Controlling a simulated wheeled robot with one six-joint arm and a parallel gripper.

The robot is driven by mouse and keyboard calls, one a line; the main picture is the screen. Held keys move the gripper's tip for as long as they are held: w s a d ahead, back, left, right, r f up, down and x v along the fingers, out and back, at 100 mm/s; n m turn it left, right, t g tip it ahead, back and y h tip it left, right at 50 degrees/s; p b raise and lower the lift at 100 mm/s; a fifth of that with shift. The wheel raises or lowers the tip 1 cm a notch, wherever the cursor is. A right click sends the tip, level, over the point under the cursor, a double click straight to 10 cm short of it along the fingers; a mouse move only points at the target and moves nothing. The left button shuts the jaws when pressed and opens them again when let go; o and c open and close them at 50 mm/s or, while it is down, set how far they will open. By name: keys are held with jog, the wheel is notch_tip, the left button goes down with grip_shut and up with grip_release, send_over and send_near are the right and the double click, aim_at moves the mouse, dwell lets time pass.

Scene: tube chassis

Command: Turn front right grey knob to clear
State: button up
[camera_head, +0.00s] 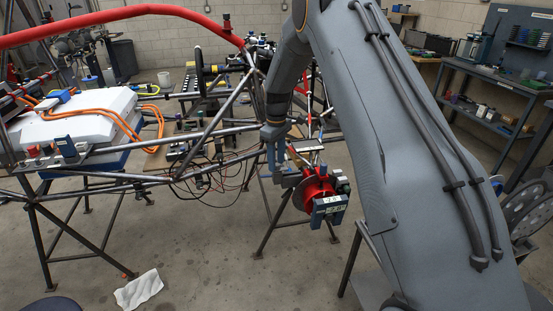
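My gripper (276,165) points downward at the middle of the picture, beside the front corner of the tube chassis (150,178). Its fingers are small here, and I cannot tell whether they are apart or closed. Just to its right is a red round hub (318,188) with grey metal parts around it. A blue-grey box (329,207) with pale markings sits on the front of the hub. I cannot clearly make out a grey knob; it may be too small or hidden by the gripper or the hub parts.
My large grey arm fills the right centre and hides part of the floor. A white battery-like case (82,118) with orange cables lies on the chassis at left. Dark stands hold the chassis up. A white cloth (138,289) lies on the floor. A workbench (490,112) stands at right.

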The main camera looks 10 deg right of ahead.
jog(key=shift+f, duration=0.2)
grip_shut()
